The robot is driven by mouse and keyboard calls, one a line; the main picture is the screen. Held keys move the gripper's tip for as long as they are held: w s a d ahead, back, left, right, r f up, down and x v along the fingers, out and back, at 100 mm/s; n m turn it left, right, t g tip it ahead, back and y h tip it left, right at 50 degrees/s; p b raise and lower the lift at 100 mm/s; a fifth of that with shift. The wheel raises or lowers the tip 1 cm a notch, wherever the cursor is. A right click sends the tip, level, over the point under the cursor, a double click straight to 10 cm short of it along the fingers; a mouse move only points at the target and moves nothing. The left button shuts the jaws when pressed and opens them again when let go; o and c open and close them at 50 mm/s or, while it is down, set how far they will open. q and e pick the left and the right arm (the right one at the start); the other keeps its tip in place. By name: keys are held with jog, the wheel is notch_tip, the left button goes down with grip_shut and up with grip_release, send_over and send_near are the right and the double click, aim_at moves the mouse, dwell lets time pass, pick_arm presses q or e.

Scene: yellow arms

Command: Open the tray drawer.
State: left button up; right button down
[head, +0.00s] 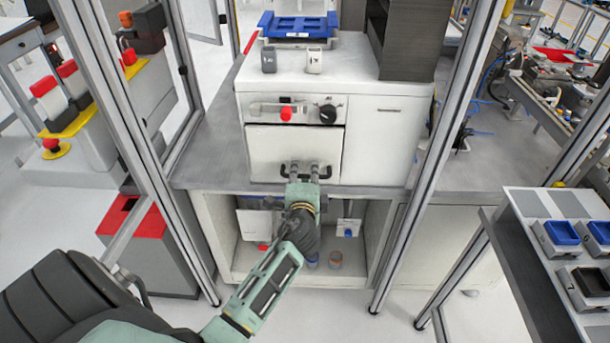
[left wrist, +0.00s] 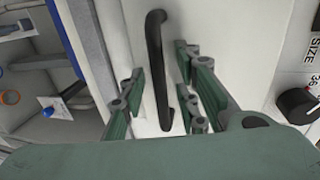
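The tray drawer (head: 262,150) is a white front panel low on the white machine, and it looks closed. Its black bar handle (head: 327,173) runs along the lower part of the panel. In the left wrist view the handle (left wrist: 156,62) stands between the fingers. My left gripper (head: 304,168) is at the handle. In the left wrist view its green fingers (left wrist: 162,98) are spread on either side of the bar, with gaps visible. The middle of the handle is partly hidden by the fingers in the head view. My right gripper is not in view.
Above the drawer are a red button (head: 286,114) and a black knob (head: 328,113). Metal frame posts (head: 430,150) stand on both sides of the machine. Below is an open shelf (head: 262,272) with small items. A table with blue bins (head: 562,233) stands at the right.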

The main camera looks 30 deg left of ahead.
pick_arm(q)
grip_shut()
dwell(0.6)
